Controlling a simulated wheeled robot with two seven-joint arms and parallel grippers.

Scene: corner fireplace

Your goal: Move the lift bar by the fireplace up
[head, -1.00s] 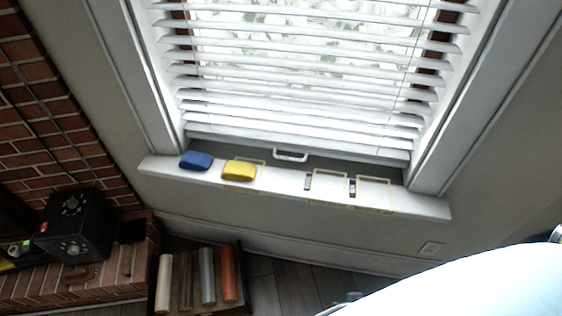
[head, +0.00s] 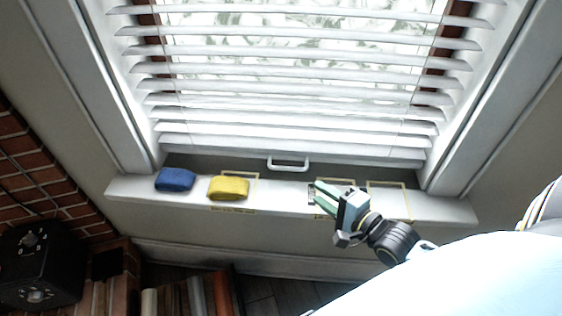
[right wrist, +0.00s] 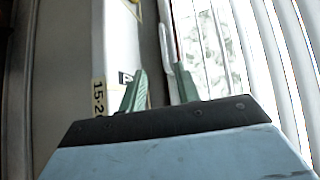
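The lift bar (head: 288,165) is a small white U-shaped handle on the bottom rail of the white window blind (head: 300,128), just above the sill. My right gripper (head: 319,194) is over the sill, to the right of the lift bar and a little nearer, apart from it in the head view. Its green fingers are spread and empty. My left gripper is not in view.
The white sill (head: 290,192) holds a blue pouch (head: 176,179) and a yellow pouch (head: 228,188) left of the gripper, plus yellow outlined rectangles. A black box (head: 38,262) stands by the brick fireplace (head: 40,165) at left.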

